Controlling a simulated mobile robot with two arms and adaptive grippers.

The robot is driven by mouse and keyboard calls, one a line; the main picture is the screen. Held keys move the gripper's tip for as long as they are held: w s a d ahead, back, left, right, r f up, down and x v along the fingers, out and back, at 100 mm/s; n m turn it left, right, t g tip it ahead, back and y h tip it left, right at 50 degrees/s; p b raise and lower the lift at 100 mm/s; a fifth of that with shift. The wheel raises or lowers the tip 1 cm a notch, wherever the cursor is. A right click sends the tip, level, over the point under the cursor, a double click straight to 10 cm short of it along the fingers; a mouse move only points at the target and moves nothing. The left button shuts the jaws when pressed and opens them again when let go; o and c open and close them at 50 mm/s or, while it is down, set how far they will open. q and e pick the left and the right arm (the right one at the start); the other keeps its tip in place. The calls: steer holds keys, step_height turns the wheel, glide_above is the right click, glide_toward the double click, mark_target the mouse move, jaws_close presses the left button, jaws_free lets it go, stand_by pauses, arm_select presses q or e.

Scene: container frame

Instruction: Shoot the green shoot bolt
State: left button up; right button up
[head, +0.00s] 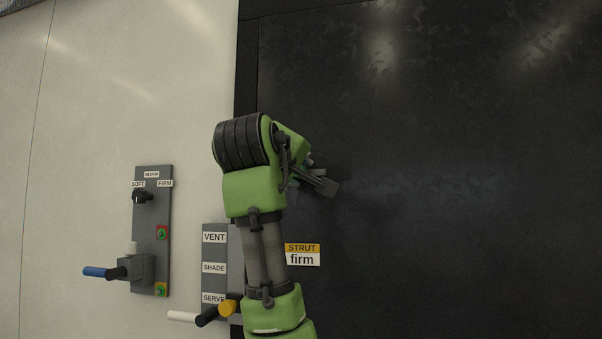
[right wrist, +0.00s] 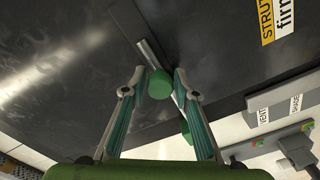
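The green shoot bolt shows in the right wrist view as a round green knob (right wrist: 160,84) on a slim metal rod (right wrist: 149,55) against the dark panel. A second green piece (right wrist: 186,131) sits further along the rod, partly behind a finger. My right gripper (right wrist: 162,72) is open, with its fingertips on either side of the knob. Small gaps seem to show; contact is hard to tell. In the head view my right gripper (head: 322,182) is at the dark panel, and my own green arm hides most of the bolt. My left gripper is not in view.
A strut label reading "firm" (head: 302,255) is below the gripper. To the left are a grey VENT/SHADE/SERVE plate (head: 214,252) with white, black and yellow handles, and a panel (head: 152,205) with a knob, buttons and blue lever (head: 95,272). The dark panel's right side is clear.

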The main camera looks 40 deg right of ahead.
steer(key=shift+o, duration=0.3)
steer(key=shift+w+a, duration=0.15)
steer(key=shift+a, duration=0.05)
steer(key=shift+w+a, duration=0.15)
steer(key=shift+a, duration=0.1)
steer(key=shift+s+d, duration=0.1)
steer(key=shift+s, duration=0.2)
steer(key=shift+s+a, duration=0.25)
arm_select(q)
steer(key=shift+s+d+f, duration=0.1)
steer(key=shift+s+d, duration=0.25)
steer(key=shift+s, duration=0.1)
arm_select(e)
steer(key=v, duration=1.1)
steer(key=shift+w+a, duration=0.25)
steer(key=shift+a, duration=0.05)
